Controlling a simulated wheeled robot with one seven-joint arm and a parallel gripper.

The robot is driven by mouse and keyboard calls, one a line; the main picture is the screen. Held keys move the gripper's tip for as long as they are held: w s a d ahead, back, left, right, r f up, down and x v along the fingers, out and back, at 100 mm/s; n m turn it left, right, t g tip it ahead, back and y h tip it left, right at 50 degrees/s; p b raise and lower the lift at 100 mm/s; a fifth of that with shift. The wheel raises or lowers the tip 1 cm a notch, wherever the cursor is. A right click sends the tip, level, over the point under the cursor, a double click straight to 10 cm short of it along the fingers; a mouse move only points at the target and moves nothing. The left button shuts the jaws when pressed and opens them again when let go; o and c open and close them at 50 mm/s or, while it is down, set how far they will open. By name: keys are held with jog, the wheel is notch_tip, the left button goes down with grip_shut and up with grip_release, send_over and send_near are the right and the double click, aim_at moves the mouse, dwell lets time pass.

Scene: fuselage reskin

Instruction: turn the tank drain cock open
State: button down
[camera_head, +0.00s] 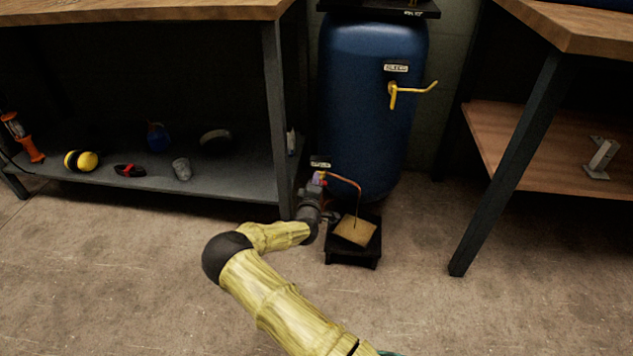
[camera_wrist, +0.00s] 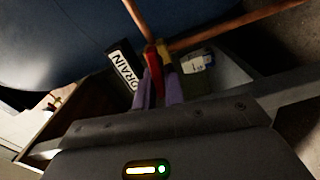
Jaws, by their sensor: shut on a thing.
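The blue tank (camera_head: 370,90) stands upright at centre in the head view. The drain cock's red handle (camera_wrist: 154,64) shows in the wrist view beside a white DRAIN label (camera_wrist: 124,68). My gripper (camera_head: 319,181) is low at the tank's left front. In the wrist view its purple fingers (camera_wrist: 161,88) are shut on the red handle, one on each side. A copper pipe (camera_head: 347,181) runs from the cock to the right and bends down. The cock's body is mostly hidden by my gripper.
A black stand (camera_head: 353,255) with a tan pad (camera_head: 355,230) sits on the floor below the pipe. A yellow lever (camera_head: 405,91) sticks out from the tank. Shelving (camera_head: 235,185) is close on the left, a bench leg (camera_head: 510,165) on the right.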

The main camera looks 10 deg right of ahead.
jog(key=shift+s+f+n, duration=0.1)
jog(key=shift+f+n, duration=0.2)
jog(key=shift+n, duration=0.7)
jog(key=c, duration=1.5)
grip_release()
jog(key=shift+r, duration=0.1)
jog(key=p+v, duration=0.7)
jog(key=v, duration=1)
jog(key=shift+s, duration=0.2)
